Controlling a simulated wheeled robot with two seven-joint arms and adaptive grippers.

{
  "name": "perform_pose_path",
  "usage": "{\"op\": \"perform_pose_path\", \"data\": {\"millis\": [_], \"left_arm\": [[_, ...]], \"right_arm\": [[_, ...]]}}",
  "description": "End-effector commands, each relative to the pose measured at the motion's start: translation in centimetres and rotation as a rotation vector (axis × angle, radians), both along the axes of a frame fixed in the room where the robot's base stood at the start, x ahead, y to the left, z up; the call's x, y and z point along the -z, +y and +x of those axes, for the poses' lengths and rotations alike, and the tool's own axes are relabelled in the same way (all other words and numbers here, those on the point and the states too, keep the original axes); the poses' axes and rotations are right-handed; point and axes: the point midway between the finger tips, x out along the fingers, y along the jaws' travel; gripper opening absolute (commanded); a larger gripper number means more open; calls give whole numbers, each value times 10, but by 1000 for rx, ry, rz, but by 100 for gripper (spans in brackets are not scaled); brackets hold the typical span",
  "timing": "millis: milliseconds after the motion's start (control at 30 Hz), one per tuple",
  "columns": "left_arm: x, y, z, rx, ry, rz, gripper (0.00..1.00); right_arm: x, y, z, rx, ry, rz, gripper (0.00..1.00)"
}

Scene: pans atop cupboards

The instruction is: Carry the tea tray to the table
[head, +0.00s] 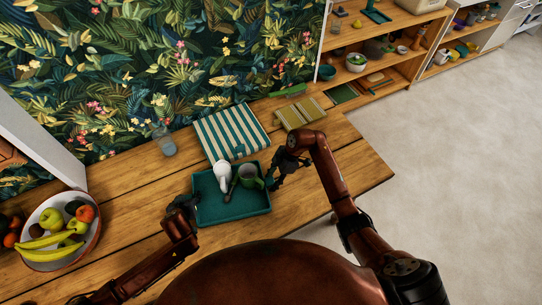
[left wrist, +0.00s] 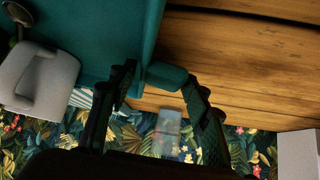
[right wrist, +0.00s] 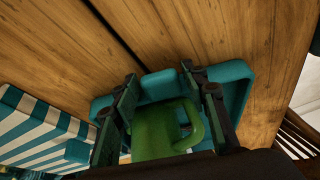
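The teal tea tray (head: 232,214) lies on the wooden table. It carries a white pot (head: 222,172), a green mug (head: 249,172) and what looks like a dark spoon. My left gripper (head: 186,205) is at the tray's left side; in the left wrist view its fingers (left wrist: 165,95) are apart, with the tray's teal handle (left wrist: 166,76) between them. My right gripper (head: 273,176) is at the tray's right side; in the right wrist view its open fingers (right wrist: 160,90) straddle the other handle (right wrist: 159,84), with the green mug (right wrist: 160,132) just beyond. Firm contact is not visible.
A fruit bowl (head: 60,232) is at the left, a glass jar (head: 164,141) at the back. A folded yellowish cloth (head: 299,113) lies behind my right arm. Open shelves (head: 375,65) and free floor (head: 470,150) are to the right.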

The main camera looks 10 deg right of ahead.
Motion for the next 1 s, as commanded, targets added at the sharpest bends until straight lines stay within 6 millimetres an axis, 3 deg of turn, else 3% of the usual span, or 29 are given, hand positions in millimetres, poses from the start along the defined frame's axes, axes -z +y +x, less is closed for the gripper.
{"op": "perform_pose_path", "data": {"millis": [433, 800, 1000], "left_arm": [[-7, 1, 1, -2, -2, -1, 52], [-71, 0, 1, -1, -3, -1, 52], [-94, 0, 1, -1, 0, 0, 52]], "right_arm": [[1, -1, -1, 0, 2, -2, 48], [1, -1, -1, 0, 2, -2, 48], [1, -1, -1, 0, 2, -2, 48]]}}
